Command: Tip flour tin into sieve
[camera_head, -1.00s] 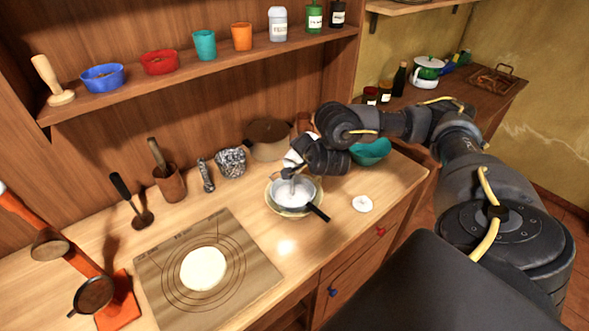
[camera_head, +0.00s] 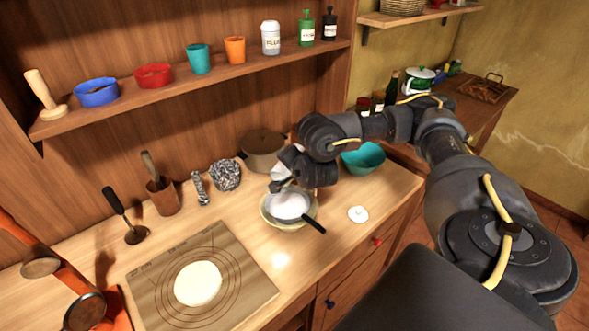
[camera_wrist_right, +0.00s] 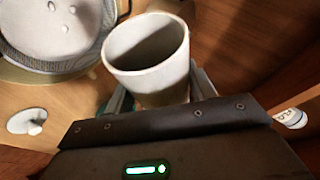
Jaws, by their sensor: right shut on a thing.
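My right gripper (camera_head: 282,186) is shut on the white flour tin (camera_wrist_right: 147,62), with a finger on either side of it. In the wrist view its open mouth faces the camera and the inside looks grey and bare, as far as I can see. In the head view only a small pale part of the tin (camera_head: 279,173) shows past the gripper. The sieve (camera_head: 291,205), with a black handle, rests over a pale bowl (camera_head: 270,222) just below and beside the gripper. White flour with a few lumps lies in the sieve, also visible in the wrist view (camera_wrist_right: 52,28). My left gripper is not in view.
A white lid (camera_head: 358,214) lies right of the sieve. A brown pot (camera_head: 263,150) and a teal bowl (camera_head: 363,158) stand behind. A board (camera_head: 236,272) with round dough lies front left. The shelf (camera_head: 190,88) above holds bowls, cups and jars.

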